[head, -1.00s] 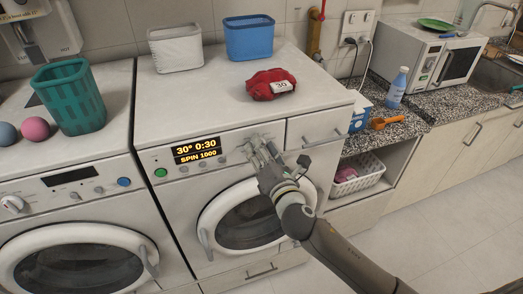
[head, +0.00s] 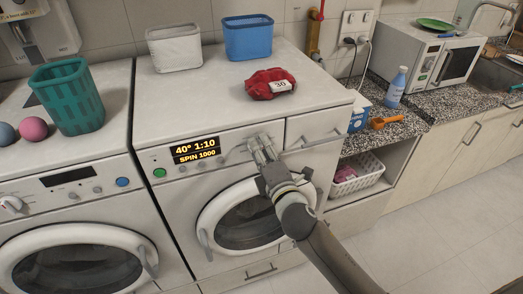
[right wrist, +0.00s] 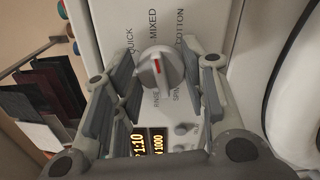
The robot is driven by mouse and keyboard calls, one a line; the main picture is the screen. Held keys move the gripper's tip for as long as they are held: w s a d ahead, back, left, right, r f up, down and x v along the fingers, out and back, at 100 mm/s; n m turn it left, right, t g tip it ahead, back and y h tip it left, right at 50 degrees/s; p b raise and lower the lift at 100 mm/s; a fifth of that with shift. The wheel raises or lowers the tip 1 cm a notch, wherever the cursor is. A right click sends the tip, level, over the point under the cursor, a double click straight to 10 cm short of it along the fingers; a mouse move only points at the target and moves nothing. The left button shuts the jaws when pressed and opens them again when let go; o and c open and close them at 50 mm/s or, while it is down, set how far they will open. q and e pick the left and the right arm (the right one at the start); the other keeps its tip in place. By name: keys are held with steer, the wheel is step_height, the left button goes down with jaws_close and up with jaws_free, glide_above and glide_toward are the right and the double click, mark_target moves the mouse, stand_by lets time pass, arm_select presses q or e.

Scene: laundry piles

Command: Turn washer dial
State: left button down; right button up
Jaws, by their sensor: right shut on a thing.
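The right-hand washer (head: 230,120) shows "40° 1:10 SPIN 1000" on its lit display (head: 196,151). Its pale round dial (right wrist: 161,72) with a red mark is clear in the right wrist view, ringed by the words QUICK, MIXED, COTTON, RINSE and one partly hidden word. The red mark points roughly toward MIXED. My right gripper (head: 262,148) is at the panel, right of the display, shut on the dial with a finger at each side. In the head view the gripper hides the dial. My left gripper is not in view.
A red cloth bundle (head: 262,86) tagged 30, a white basket (head: 174,52) and a blue basket (head: 248,42) are on the washer top. A second washer (head: 70,180) stands at left.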

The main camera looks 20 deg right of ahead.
stand_by(0.4)
steer(key=o, duration=1)
steer(key=shift+s, duration=0.1)
steer(key=s, duration=1.1)
steer(key=shift+s+d, duration=0.25)
steer(key=shift+s, duration=0.15)
steer(key=shift+f, duration=0.1)
